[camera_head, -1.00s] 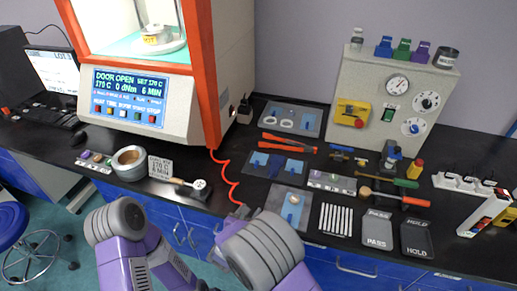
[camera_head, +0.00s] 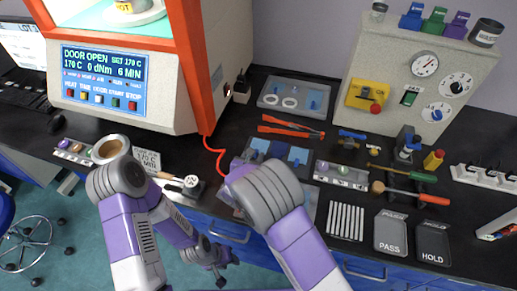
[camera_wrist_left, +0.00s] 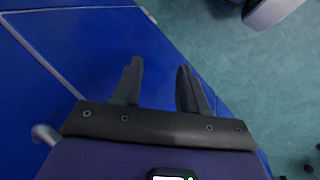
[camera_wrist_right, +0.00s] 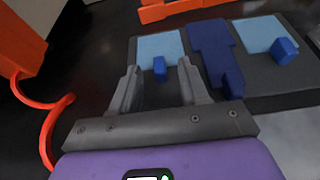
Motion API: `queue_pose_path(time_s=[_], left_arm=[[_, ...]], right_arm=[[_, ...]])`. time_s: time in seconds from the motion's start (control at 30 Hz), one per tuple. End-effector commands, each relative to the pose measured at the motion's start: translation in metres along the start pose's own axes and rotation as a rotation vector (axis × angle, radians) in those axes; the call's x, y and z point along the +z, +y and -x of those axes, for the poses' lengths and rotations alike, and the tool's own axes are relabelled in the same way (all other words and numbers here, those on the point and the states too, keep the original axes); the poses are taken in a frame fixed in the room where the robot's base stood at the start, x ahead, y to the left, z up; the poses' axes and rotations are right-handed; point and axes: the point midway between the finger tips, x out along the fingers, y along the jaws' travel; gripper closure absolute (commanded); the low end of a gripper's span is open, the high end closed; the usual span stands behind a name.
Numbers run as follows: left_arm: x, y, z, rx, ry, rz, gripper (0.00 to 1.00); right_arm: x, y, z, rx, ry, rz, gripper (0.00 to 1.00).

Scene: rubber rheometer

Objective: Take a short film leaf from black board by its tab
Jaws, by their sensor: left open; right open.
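The black board (camera_wrist_right: 292,84) lies on the bench and bears two short light-blue film leaves, with a longer dark-blue piece (camera_wrist_right: 212,50) between them. The left leaf (camera_wrist_right: 158,44) has a small blue tab (camera_wrist_right: 160,73) at its near edge; the right leaf (camera_wrist_right: 258,33) has a larger-looking blue tab (camera_wrist_right: 286,50). The right leaf also shows in the head view (camera_head: 298,155). My right gripper (camera_wrist_right: 159,67) is open and empty, its fingers pointing at the left leaf, with the tab between them in the picture; contact cannot be told. My left gripper (camera_wrist_left: 156,68) is open and empty, low before the blue cabinets.
Orange-handled tongs (camera_head: 290,127) and a grey tray (camera_head: 310,88) with white rings lie behind the board. A strip holder (camera_head: 342,175) stands to its right. The orange-framed rheometer (camera_head: 180,60) and its red coiled cord (camera_head: 213,150) are on the left.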

Motion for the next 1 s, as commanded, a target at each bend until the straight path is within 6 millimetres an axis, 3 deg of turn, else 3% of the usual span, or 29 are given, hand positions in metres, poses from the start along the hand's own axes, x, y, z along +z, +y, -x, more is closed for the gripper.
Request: queue_pose_path(time_s=[0.1, 0.33, 0.37, 0.63, 1.0], left_arm=[[-0.0003, -0.0009, -0.0027, 0.000, 0.000, 0.000, 0.57], [-0.0003, -0.0007, -0.0023, 0.000, 0.001, 0.000, 0.57], [-0.0003, -0.0007, -0.0023, 0.000, 0.001, 0.000, 0.57], [-0.0004, -0.0007, -0.0023, 0.000, 0.001, 0.000, 0.57], [-0.0003, -0.0003, -0.0011, 0.000, 0.001, 0.000, 0.57]], right_arm=[[-0.0006, 0.0000, -0.0110, 0.000, 0.001, -0.001, 0.55], [0.0000, 0.0001, -0.0121, 0.001, 0.001, 0.001, 0.55], [0.0000, 0.0001, -0.0121, 0.001, 0.001, 0.001, 0.57], [0.0000, 0.0001, -0.0119, 0.001, 0.001, 0.000, 0.98], [0.0034, 0.0002, -0.0106, 0.001, 0.000, -0.001, 1.00]])
